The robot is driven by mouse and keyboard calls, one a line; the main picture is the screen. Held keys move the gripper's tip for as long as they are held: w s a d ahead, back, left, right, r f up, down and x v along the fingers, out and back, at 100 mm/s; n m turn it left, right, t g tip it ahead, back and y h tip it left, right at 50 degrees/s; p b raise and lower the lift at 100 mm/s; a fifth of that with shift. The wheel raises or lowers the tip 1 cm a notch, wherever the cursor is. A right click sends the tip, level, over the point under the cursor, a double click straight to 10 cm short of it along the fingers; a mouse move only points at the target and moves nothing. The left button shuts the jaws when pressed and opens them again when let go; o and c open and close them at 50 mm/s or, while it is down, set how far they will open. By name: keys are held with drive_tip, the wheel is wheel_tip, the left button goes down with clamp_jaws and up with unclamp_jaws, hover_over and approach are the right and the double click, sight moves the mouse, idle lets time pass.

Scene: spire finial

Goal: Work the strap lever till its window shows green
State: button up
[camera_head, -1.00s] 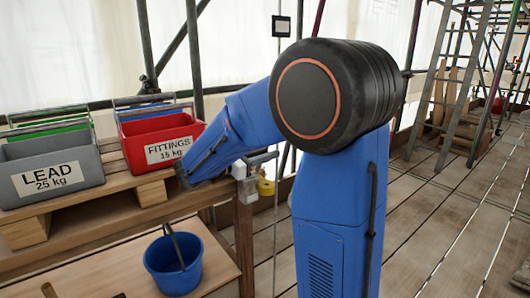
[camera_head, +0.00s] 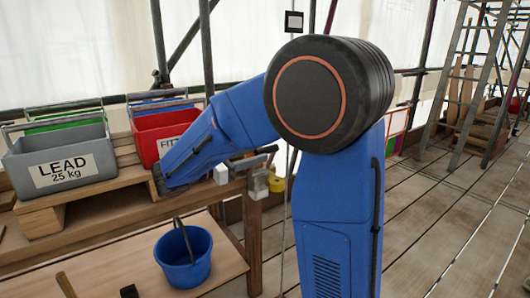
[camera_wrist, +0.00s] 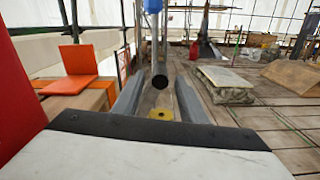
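The strap lever seems to be the grey tube (camera_wrist: 160,82) in the wrist view, its dark round end facing me, above a yellow round part (camera_wrist: 160,113). In the head view a yellow part (camera_head: 277,183) and grey metal sit at the bench's right end. My gripper (camera_wrist: 161,92) is open, one dark finger either side of the tube; I cannot tell whether they touch it. In the head view its white body (camera_head: 221,174) shows beside the red crate, partly behind my blue arm. No indicator window or green colour on the lever can be made out.
The red fittings crate (camera_head: 160,130) stands close by my arm, with the grey LEAD crate (camera_head: 62,160) left of it. A blue bucket (camera_head: 184,262) is on the lower shelf. Scaffold poles rise behind. The plank floor (camera_head: 440,210) at right is open, with a ladder further back.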

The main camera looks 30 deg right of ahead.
drive_tip(key=a, duration=0.8)
drive_tip(key=shift+a, duration=0.2)
drive_tip(key=shift+s, duration=0.15)
drive_tip(key=s+d+f+m+g+y, duration=0.1)
drive_tip(key=s+d+f+m+y, duration=0.25)
drive_tip(key=s, duration=0.45)
drive_tip(key=s+d+f+m+g+y, duration=0.1)
drive_tip(key=s+d+f+m+y, duration=0.3)
drive_tip(key=s, duration=0.4)
drive_tip(key=s+a+f+m+t+y, duration=0.6)
drive_tip(key=s+a+m+y, duration=0.2)
drive_tip(key=s+m+y, duration=0.1)
drive_tip(key=shift+s+a+f+y, duration=0.25)
drive_tip(key=shift+s+y, duration=0.15)
drive_tip(key=shift+y, duration=0.35)
drive_tip(key=shift+d, duration=0.1)
